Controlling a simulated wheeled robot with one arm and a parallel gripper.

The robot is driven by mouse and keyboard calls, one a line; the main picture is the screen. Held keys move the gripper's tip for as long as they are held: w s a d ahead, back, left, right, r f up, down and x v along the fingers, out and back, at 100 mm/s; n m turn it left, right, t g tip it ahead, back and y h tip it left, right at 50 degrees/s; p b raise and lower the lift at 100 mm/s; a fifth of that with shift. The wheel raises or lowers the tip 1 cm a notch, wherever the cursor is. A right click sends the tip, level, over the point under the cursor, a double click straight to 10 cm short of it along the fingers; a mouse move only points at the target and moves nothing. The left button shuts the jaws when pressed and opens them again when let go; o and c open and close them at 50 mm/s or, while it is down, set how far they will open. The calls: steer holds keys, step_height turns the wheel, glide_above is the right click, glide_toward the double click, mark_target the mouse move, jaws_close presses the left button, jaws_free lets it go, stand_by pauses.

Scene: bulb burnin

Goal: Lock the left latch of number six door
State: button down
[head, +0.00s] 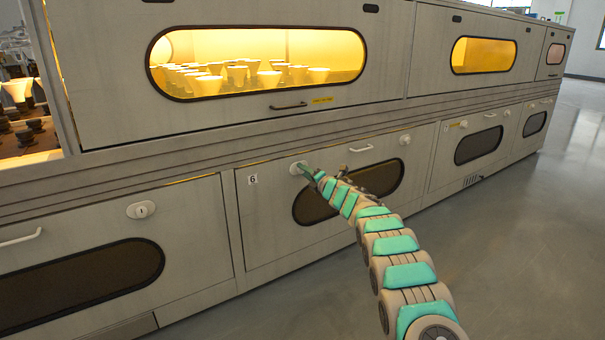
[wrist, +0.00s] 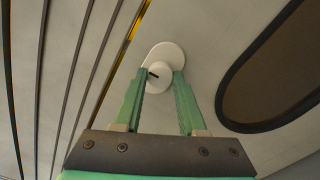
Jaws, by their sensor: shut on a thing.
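The number six door (head: 268,222) is a grey lower panel with a small "6" label at its upper left. Its left latch (head: 296,168) is a white oval plate near the door's top edge, partly hidden by my gripper (head: 309,171). In the wrist view the left latch (wrist: 165,62) shows a round knob with a dark slot, set at a slant in the picture. My gripper (wrist: 158,76) has its two green fingers on either side of the knob, shut on it. The door's right latch (head: 405,139) is a similar white oval.
The door has a white handle (head: 361,148) and a dark oval window (head: 312,204), which also shows in the wrist view (wrist: 275,75). A lit upper window (head: 262,62) shows several bulbs. The grey floor (head: 500,235) at right is clear.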

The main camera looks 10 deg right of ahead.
steer(key=shift+a+f, duration=0.1)
steer(key=shift+c, duration=2.4)
jaws_free()
steer(key=shift+s, duration=0.1)
steer(key=b+v, duration=0.1)
steer(key=v, duration=0.6)
steer(key=shift+s, duration=0.25)
